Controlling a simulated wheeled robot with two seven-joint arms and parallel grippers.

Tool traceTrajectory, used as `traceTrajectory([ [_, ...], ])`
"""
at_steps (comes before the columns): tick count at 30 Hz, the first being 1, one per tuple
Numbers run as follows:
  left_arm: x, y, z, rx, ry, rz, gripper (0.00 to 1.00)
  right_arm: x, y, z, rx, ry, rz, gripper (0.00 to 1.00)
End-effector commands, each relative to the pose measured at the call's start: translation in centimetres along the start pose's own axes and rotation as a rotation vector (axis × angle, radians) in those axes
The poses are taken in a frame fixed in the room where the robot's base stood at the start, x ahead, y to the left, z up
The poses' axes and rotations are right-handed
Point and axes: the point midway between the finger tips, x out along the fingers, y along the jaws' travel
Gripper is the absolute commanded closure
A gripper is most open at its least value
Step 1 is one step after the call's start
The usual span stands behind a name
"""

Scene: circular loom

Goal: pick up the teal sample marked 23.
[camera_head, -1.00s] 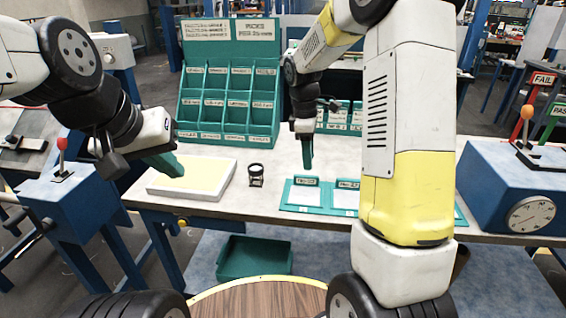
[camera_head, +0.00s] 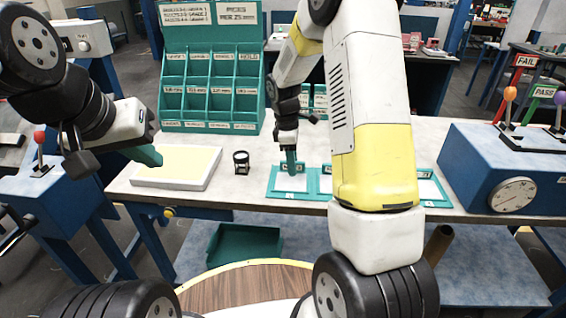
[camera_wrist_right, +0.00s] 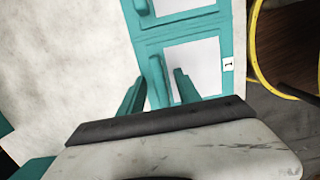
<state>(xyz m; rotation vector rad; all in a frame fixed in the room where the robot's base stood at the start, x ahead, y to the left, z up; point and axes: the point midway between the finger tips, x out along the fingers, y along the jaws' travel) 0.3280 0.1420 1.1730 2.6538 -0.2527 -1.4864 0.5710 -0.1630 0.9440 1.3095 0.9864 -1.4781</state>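The leftmost teal sample (camera_head: 275,192) lies flat on the bench, with a white square and an upright tab. Its tab read about "No. 23" in the earlier frame, but my right gripper now largely covers it. In the right wrist view the sample (camera_wrist_right: 195,68) shows with its teal tab (camera_wrist_right: 157,82) between my fingers. My right gripper (camera_head: 290,160) points down at the tab. Its fingers (camera_wrist_right: 160,92) are apart, one on each side of the tab; contact cannot be told. My left gripper (camera_head: 146,155) hangs above the pale tray's left end, its finger gap hidden.
A second teal sample (camera_head: 325,182) adjoins on the right, partly behind my right arm. A black magnifier (camera_head: 241,162) and pale tray (camera_head: 205,180) stand left. A teal pigeonhole rack (camera_head: 210,80) is behind. A blue gauge box (camera_head: 470,180) stands right.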

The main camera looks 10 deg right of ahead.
Motion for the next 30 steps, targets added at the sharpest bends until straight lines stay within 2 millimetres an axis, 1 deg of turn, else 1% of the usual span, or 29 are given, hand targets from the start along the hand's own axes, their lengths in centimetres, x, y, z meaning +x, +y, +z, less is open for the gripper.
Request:
traceTrajectory([
  [1, 0.0, 0.0, 0.0, 0.0, 0.0, 0.0, 1.0, 0.0, 0.0, 0.0, 0.0, 0.0, 0.0, 0.64],
  [5, 0.0, 0.0, 0.0, 0.0, 0.0, 0.0, 1.0, 0.0, 0.0, 0.0, 0.0, 0.0, 0.0, 0.89],
  [6, 0.0, 0.0, 0.0, 0.0, 0.0, 0.0, 1.0, 0.0, 0.0, 0.0, 0.0, 0.0, 0.0, 0.97],
  [7, 0.0, 0.0, 0.0, 0.0, 0.0, 0.0, 1.0, 0.0, 0.0, 0.0, 0.0, 0.0, 0.0, 1.0],
  [20, 0.0, 0.0, 0.0, 0.0, 0.0, 0.0, 1.0, -0.3, 0.0, 0.0, 0.0, 0.0, 0.001, 1.0],
  [25, 0.0, 0.0, 0.0, 0.0, 0.0, 0.0, 1.0, -1.6, 0.1, 0.2, 0.001, 0.001, 0.002, 1.0],
  [30, 0.0, 0.0, 0.0, 0.0, 0.0, 0.0, 1.0, -3.9, 0.0, 0.4, 0.001, 0.002, 0.004, 1.0],
])
